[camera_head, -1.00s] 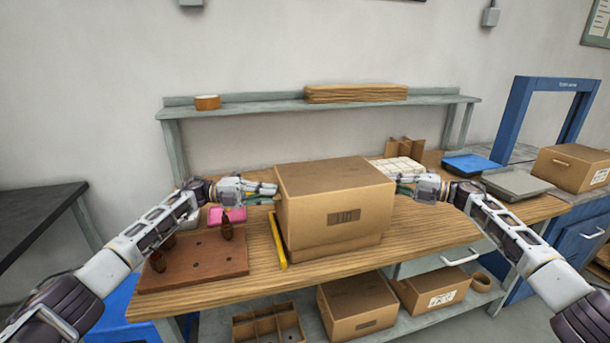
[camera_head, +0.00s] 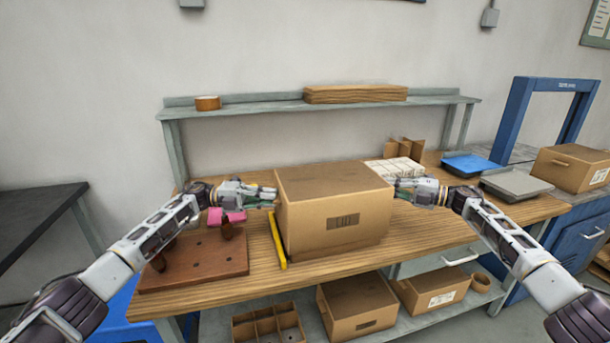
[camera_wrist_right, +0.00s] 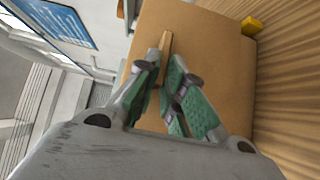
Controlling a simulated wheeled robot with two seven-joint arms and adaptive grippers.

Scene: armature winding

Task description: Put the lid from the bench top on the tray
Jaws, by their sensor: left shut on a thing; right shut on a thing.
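The lid (camera_head: 340,232) is a large brown box-shaped cardboard piece with a dark printed mark on its front, over the middle of the bench top. My left gripper (camera_head: 268,196) is at its left side, shut on it; the exact contact is small and partly hidden. My right gripper (camera_head: 400,188) is at its right side. In the right wrist view, the right gripper's green-padded fingers (camera_wrist_right: 172,75) are closed around a narrow light-brown handle (camera_wrist_right: 165,48) on the lid's side. I cannot make out a separate tray; anything under the lid is hidden.
A yellow bar (camera_head: 277,240) lies close to the lid's left. A brown board (camera_head: 195,266) with holes and a pink block (camera_head: 226,216) are further left. White gridded pieces (camera_head: 395,170) stand behind right. Bare bench top (camera_head: 440,228) is at front right.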

